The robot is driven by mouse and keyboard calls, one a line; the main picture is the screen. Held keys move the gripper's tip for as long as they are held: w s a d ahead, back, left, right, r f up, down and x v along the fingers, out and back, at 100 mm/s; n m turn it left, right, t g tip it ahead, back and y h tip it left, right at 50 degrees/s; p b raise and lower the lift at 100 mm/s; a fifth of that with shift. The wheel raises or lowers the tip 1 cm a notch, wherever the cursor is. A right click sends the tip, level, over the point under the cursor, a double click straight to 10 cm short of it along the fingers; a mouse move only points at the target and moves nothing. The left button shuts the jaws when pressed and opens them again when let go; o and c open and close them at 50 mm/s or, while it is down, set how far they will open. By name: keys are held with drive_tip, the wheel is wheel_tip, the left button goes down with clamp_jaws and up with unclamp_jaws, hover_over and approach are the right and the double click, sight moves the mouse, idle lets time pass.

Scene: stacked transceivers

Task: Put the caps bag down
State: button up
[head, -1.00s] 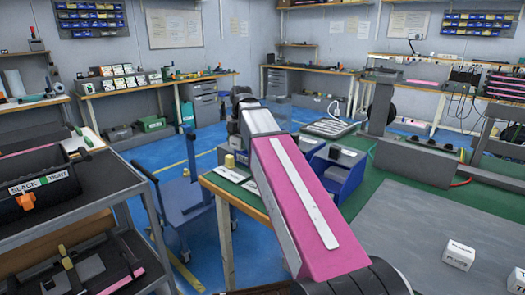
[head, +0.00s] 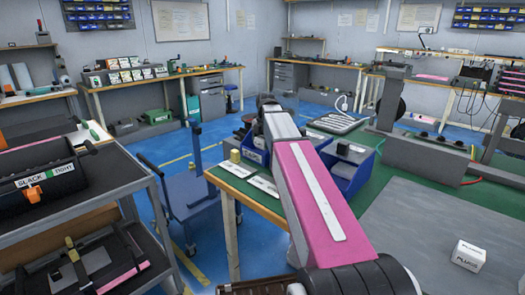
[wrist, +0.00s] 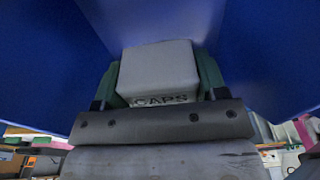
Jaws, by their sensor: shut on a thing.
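The caps bag (wrist: 158,72) is a white, block-shaped bag marked CAPS in the wrist view. My gripper (wrist: 158,85) is shut on it, with a green finger against each side. Dark blue surfaces fill the wrist view to the left and right of the bag, with a grey wedge between them. I cannot tell how far the bag is from them. In the head view my arm hides the gripper and the bag.
Blue bins (head: 350,172) stand on the green-topped bench (head: 240,187) beside my arm. A white PLUGS block (head: 468,255) sits on the grey mat (head: 420,235) at right, which has free room. A blue cart (head: 196,195) and a dark shelf cart (head: 110,172) stand left.

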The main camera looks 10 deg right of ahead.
sight(262, 149)
drive_tip(key=shift+f, duration=1.8)
drive_tip(key=shift+f, duration=0.15)
drive_tip(key=o, duration=1)
drive_tip(key=r, duration=0.8)
drive_tip(key=d+r, duration=0.1)
drive_tip(key=r, duration=0.3)
drive_tip(key=shift+w+d+r, duration=0.1)
drive_tip(key=shift+w, duration=0.3)
